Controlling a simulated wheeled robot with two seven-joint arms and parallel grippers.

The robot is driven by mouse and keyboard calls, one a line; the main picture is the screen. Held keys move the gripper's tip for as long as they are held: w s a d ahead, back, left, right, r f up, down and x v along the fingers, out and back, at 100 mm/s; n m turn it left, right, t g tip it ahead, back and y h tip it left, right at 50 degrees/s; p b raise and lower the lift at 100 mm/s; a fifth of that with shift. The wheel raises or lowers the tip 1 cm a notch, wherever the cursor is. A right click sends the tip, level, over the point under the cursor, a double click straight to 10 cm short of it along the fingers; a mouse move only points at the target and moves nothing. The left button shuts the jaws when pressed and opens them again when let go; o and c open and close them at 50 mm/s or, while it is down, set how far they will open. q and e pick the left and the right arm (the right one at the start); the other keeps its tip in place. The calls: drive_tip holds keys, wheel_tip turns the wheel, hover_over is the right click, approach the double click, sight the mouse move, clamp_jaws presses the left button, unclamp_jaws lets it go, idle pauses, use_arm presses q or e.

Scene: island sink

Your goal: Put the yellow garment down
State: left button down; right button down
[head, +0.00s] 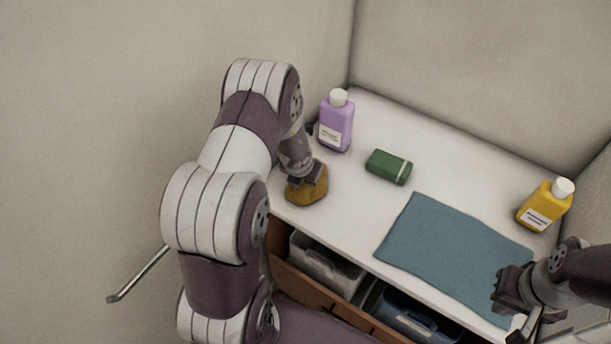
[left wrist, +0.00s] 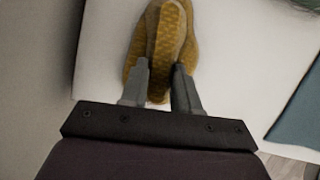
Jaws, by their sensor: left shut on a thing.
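The yellow garment (head: 307,191) is a small bunched cloth at the left end of the white counter, near its front edge. My left gripper (head: 305,177) is above it and shut on it. In the left wrist view the garment (left wrist: 160,45) shows a ribbed fold between the two fingers of my left gripper (left wrist: 160,85). I cannot tell whether its underside touches the counter. My right gripper (head: 510,290) is at the lower right, over the right edge of a blue cloth (head: 445,245); its fingers are too unclear to tell open from shut.
A yellow bottle (head: 544,206) stands at the right end of the white counter (head: 460,160). Below the front edge are a grey bin (head: 325,266) and a blue bin (head: 415,318).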

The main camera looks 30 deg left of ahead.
use_arm(q)
drive_tip(key=c, duration=0.8)
unclamp_jaws()
drive_tip(key=shift+s+r, duration=0.1)
drive_tip(key=shift+r, duration=0.1)
drive_tip(key=s+d+r+m+h+p, duration=0.1)
drive_tip(key=s+d+r+m+p, duration=0.2)
drive_tip(key=r, duration=0.4)
drive_tip(key=s+d+r+m, duration=0.1)
drive_tip(key=d+r+m, duration=0.1)
drive_tip(key=r+m, duration=0.4)
drive_tip(key=s+d+r+m+g, duration=0.1)
drive_tip(key=s+m, duration=0.3)
drive_tip(key=m, duration=0.5)
drive_tip(key=s+d+r+m+g, duration=0.1)
drive_tip(key=s+d+r+m, duration=0.2)
drive_tip(key=m, duration=0.6)
drive_tip(key=s+d+r+m+g, duration=0.1)
drive_tip(key=s+d+m, duration=0.1)
drive_tip(key=s+m, duration=0.4)
drive_tip(key=shift+s+d+r+m, duration=0.1)
drive_tip(key=shift+d+r+m, duration=0.1)
drive_tip(key=shift+m, duration=0.8)
drive_tip(key=shift+s+d+r+m, duration=0.1)
drive_tip(key=shift+d+r+m, duration=0.1)
drive_tip(key=shift+m, duration=0.8)
